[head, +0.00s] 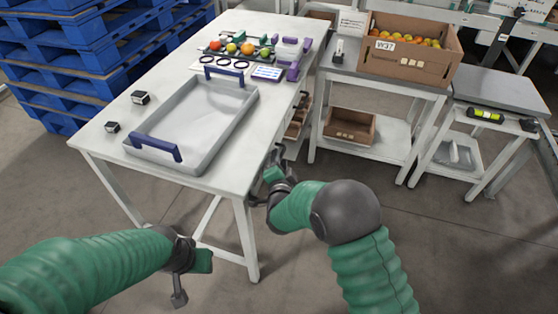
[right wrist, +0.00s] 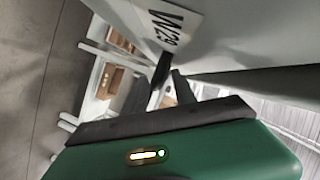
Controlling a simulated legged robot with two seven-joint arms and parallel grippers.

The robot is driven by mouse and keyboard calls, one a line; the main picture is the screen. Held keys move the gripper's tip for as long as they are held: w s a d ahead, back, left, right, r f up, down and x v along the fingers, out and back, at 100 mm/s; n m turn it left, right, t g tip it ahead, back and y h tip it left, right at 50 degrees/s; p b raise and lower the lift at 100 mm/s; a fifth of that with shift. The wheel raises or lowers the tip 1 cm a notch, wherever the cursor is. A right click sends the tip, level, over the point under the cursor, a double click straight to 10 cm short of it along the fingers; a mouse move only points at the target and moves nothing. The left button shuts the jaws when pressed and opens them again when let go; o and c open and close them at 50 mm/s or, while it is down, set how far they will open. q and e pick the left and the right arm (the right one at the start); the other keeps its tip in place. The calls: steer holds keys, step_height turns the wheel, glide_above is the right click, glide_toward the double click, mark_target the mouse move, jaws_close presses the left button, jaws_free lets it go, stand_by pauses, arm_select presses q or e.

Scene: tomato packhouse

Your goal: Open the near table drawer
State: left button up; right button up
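The white table (head: 215,185) fills the middle of the head view. Its right side, where the near drawer would be, is mostly hidden by the tabletop edge and my arm, and I cannot make out the drawer's front or handle clearly. My right gripper (head: 277,152) is right at that side, near the front right corner. In the right wrist view its dark fingers (right wrist: 170,76) are close together beside a pale panel with a label (right wrist: 176,22). Whether they hold anything is unclear. My left gripper (head: 180,287) hangs low in front of the table, away from it.
A grey tray (head: 213,125) with blue handles lies on the table; tomatoes (head: 248,48) and purple items (head: 292,70) are behind it. An open-looking compartment (head: 298,120) shows farther along the right side. A stand (head: 380,78) bears a tomato box (head: 405,62). Blue pallets (head: 85,50) are stacked left.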

steer(key=shift+w+d+f, duration=0.15)
steer(key=shift+w+d, duration=0.05)
steer(key=shift+w, duration=0.3)
steer(key=shift+w+d+f, duration=0.1)
steer(key=shift+w+d, duration=0.05)
steer(key=shift+w, duration=0.35)
steer(key=shift+a, duration=0.1)
steer(key=shift+a, duration=0.1)
steer(key=shift+c, duration=1.2)
steer(key=c, duration=0.5)
jaws_close()
steer(key=shift+r, duration=0.1)
